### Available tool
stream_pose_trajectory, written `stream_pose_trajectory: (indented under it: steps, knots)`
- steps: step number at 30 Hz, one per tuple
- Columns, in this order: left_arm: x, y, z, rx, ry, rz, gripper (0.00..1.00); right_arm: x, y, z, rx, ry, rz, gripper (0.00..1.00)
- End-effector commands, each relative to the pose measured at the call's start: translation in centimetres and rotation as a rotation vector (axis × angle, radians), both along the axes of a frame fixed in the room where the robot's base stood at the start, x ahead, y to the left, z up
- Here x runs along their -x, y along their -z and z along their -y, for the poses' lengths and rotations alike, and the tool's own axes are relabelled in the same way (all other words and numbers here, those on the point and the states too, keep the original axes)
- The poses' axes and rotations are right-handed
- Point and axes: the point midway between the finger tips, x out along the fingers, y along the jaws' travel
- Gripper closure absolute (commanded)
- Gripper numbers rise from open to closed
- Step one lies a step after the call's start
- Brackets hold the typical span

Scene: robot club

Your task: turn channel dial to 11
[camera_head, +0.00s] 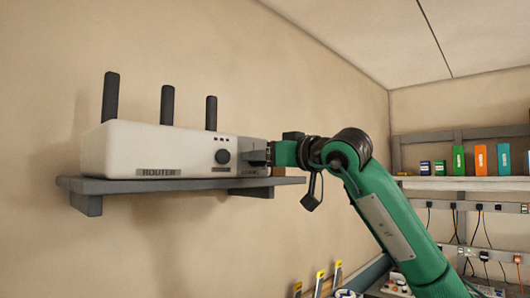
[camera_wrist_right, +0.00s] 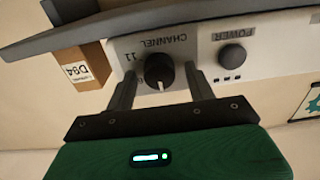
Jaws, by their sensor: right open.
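The white router (camera_head: 150,148) stands on a dark wall shelf. In the right wrist view its black channel dial (camera_wrist_right: 159,70) shows under the upside-down word CHANNEL, with the number 11 to its left. The dial's white pointer mark points down in that view, away from the 11. My right gripper (camera_head: 262,153) is at the router's right end. Its open fingers stand on either side of the dial in the wrist view; I cannot tell whether they touch it. In the head view the gripper hides the dial. My left gripper is out of view.
The round power knob (camera_wrist_right: 232,56) sits beside the channel dial. A small brown box labelled D84 (camera_wrist_right: 85,68) stands at the router's end on the shelf (camera_head: 95,187). Several antennas rise behind the router. A wall rack (camera_head: 460,184) with coloured boxes stands at right.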

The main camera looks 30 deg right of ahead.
Motion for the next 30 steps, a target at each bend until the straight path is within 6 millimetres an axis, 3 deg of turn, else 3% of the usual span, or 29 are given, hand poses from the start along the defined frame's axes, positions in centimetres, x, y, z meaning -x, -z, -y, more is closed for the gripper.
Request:
stream_pose_trajectory:
  steps: [7, 14, 23, 30]
  knots:
    - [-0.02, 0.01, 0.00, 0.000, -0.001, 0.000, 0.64, -0.07, 0.05, -0.01, 0.000, 0.000, 0.000, 0.45]
    - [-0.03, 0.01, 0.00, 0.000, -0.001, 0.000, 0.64, -0.05, 0.04, -0.01, 0.000, 0.000, 0.000, 0.89]
    - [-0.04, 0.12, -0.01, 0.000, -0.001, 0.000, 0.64, -0.06, 0.05, 0.01, -0.028, 0.000, -0.010, 0.89]
    - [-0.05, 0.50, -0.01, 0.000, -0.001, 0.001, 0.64, -0.10, 0.11, 0.10, -0.145, 0.001, -0.051, 0.89]
